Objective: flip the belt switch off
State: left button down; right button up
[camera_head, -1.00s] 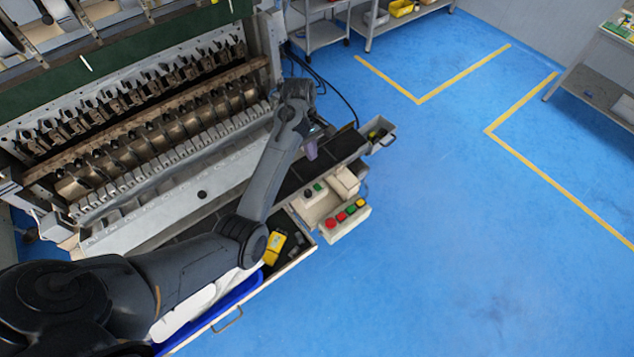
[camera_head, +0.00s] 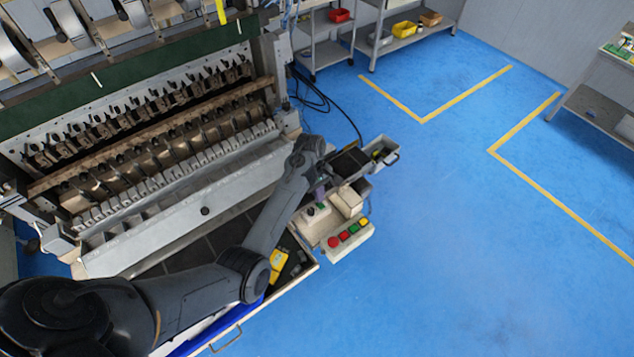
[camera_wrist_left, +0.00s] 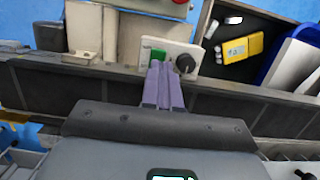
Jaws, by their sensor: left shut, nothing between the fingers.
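A small white switch panel (camera_head: 314,221) stands on the cream control box at the front right of the machine. It carries a green switch (camera_wrist_left: 158,56) and a black knob (camera_wrist_left: 184,64), both clear in the left wrist view. No label shows, so I cannot tell which is the belt switch. My left gripper (camera_head: 320,193) is shut and empty, just behind the panel. In the left wrist view its purple fingers (camera_wrist_left: 162,70) overlap the panel's near edge, with tips between the green switch and the knob. I cannot tell whether they touch. My right gripper is out of view.
A lower button box (camera_head: 346,240) with red and green buttons sits in front. An open drawer holds a yellow device (camera_head: 277,262) and a blue tray. Another small open drawer (camera_head: 382,152) lies beyond. The winder (camera_head: 150,140) fills the left; the blue floor is open at right.

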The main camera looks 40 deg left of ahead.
aim_at(321, 207)
pick_arm(q)
jog(key=shift+x, duration=1.65)
